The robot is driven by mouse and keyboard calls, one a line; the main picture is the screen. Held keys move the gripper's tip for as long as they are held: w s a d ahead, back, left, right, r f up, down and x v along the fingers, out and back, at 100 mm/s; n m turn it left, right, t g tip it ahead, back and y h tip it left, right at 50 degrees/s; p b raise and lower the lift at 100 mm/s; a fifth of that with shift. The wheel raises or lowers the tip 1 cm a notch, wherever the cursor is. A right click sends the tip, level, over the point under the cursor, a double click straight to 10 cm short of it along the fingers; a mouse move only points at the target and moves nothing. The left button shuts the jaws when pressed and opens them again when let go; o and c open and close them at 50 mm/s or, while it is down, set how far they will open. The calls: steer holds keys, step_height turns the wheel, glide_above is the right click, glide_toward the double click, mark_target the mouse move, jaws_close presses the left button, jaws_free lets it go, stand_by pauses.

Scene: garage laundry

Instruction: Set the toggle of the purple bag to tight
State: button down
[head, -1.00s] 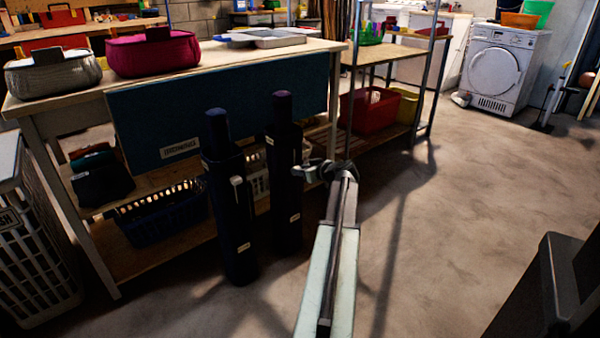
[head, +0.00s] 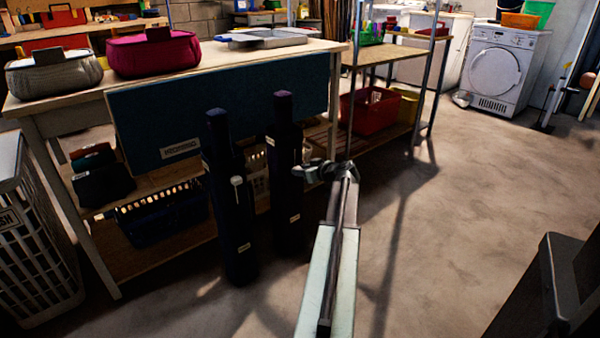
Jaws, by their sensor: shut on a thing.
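Two tall, dark, narrow bags stand upright on the floor in front of the workbench. The right one, the purple bag (head: 287,205), has a faintly purple top and a small pale label low on its front. The left one is a dark navy bag (head: 232,215) with a pale toggle (head: 237,181) on its front. My gripper (head: 311,173) is at the upper right side of the purple bag, at about the height of the other bag's toggle. It is shut on what looks like the purple bag's toggle, which the jaws hide almost wholly.
The workbench (head: 330,46) behind carries a grey bag (head: 55,73), a magenta bag (head: 155,55) and a metal tray (head: 268,38). A blue panel (head: 200,120) hangs on its front. A white laundry basket (head: 30,235) stands at left. The floor (head: 470,190) at right is open.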

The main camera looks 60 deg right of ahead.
stand_by(0.4)
step_height(320, 180, up, 8)
steer(key=p, duration=0.7)
steer(key=shift+f+p, duration=0.2)
steer(key=shift+p, duration=0.15)
steer(key=shift+f, duration=0.1)
steer(key=c, duration=1)
jaws_free()
steer(key=shift+c, duration=0.2)
steer(key=p, duration=0.3)
glide_toward(294, 152)
steer(key=shift+v, duration=1)
